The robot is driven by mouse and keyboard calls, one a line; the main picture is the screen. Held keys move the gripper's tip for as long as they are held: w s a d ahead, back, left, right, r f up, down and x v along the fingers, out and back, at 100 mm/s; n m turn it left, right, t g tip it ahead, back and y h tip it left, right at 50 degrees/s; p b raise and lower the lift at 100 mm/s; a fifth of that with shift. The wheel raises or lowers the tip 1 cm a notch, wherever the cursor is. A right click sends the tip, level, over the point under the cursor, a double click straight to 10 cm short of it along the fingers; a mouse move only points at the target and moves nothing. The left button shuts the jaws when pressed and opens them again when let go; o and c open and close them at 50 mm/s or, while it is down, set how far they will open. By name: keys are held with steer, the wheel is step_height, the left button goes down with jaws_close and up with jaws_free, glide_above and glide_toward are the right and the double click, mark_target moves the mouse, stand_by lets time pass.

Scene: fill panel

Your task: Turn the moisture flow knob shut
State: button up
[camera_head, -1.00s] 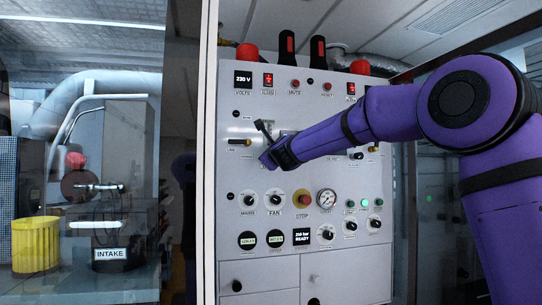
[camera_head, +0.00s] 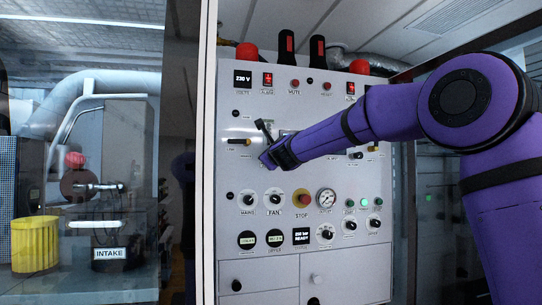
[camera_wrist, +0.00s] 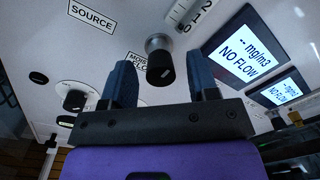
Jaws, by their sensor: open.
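The moisture flow knob (camera_wrist: 160,58) shows in the wrist view as a black cylinder with a silver collar, sticking out of the white panel. Its label, partly covered, shows "MOIS" and part of a second word. My gripper (camera_wrist: 163,78) is open, with one blue finger on either side of the knob; the fingers look apart from it. In the head view my gripper (camera_head: 266,148) is at the middle left of the panel (camera_head: 270,220) and hides the knob. Two screens (camera_wrist: 242,46) right of the knob read "NO FLOW".
A black knob (camera_wrist: 75,98) sits left of my fingers, below a "SOURCE" label. A numbered scale (camera_wrist: 188,14) is above. Lower on the panel are the mains knob (camera_head: 248,200), fan knob (camera_head: 275,199), red stop button (camera_head: 302,197) and a gauge (camera_head: 326,198).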

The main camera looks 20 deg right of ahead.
steer(key=s, duration=1)
steer(key=shift+s+f, duration=0.2)
steer(key=shift+s, duration=0.1)
steer(key=shift+a, duration=0.15)
steer(key=s+d+f+n+g, duration=0.2)
steer(key=s+f+n+g, duration=0.2)
steer(key=s+f+n, duration=0.4)
steer(key=s+d+f+n+g, duration=0.3)
steer(key=s+f+n, duration=0.6)
steer(key=s, duration=1.1)
steer(key=s+d+f+n+g, duration=0.2)
steer(key=s+f+n+g, duration=0.4)
steer(key=s, duration=0.8)
step_height(320, 180, down, 2)
steer(key=n, duration=0.4)
steer(key=shift+d+f, duration=0.15)
steer(key=shift+d, duration=0.05)
